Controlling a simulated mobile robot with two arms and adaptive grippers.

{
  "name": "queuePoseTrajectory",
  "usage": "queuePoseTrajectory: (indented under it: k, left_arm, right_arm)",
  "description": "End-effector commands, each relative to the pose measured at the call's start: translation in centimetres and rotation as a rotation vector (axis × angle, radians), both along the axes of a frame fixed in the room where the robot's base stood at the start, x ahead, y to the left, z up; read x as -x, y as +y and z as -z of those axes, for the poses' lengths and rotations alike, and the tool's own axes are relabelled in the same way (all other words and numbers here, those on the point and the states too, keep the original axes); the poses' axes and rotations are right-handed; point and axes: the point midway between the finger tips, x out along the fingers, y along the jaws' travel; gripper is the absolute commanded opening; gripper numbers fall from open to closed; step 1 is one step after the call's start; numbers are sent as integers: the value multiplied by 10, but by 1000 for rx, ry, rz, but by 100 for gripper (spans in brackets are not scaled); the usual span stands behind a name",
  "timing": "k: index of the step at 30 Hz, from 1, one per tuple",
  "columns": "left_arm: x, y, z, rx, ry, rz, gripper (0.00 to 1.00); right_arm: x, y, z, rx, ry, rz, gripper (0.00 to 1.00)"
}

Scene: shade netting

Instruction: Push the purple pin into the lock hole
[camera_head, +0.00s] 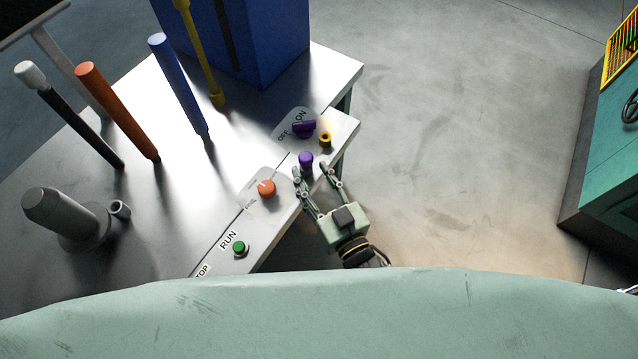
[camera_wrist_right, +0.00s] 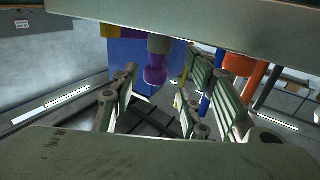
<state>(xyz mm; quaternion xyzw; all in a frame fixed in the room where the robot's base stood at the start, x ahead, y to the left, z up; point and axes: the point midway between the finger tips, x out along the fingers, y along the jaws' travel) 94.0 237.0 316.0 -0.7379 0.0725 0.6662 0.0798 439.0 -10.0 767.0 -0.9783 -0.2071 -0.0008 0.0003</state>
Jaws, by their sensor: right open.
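The purple pin (camera_head: 306,160) has a rounded head and stands at the right edge of the pale control panel in the head view. A purple pin-like part also shows in the right wrist view (camera_wrist_right: 155,70), ahead of the fingers. A yellow ring with a dark centre (camera_head: 325,139), perhaps the lock hole, sits just beyond the pin. My right gripper (camera_head: 313,171) is open, its fingertips close to the pin on its near side. I cannot tell whether they touch it. The gripper's fingers are spread in the wrist view (camera_wrist_right: 163,85). My left gripper is not in view.
Tall orange (camera_head: 118,112) and blue (camera_head: 178,85) posts stand on the table. A blue box (camera_head: 265,40) stands behind.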

Motion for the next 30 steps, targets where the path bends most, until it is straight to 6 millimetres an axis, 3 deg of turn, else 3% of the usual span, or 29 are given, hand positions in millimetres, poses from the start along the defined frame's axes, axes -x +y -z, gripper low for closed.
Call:
queuePoseTrajectory:
  k: [9, 21, 30]
  left_arm:
    - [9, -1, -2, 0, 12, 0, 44]
    - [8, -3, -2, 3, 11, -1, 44]
    - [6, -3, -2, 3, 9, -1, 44]
  right_arm:
    - [-40, 17, -1, 0, -1, 1, 41]
    - [-46, 20, 0, 1, 0, 1, 40]
    - [-46, 20, 0, 0, 0, 1, 14]
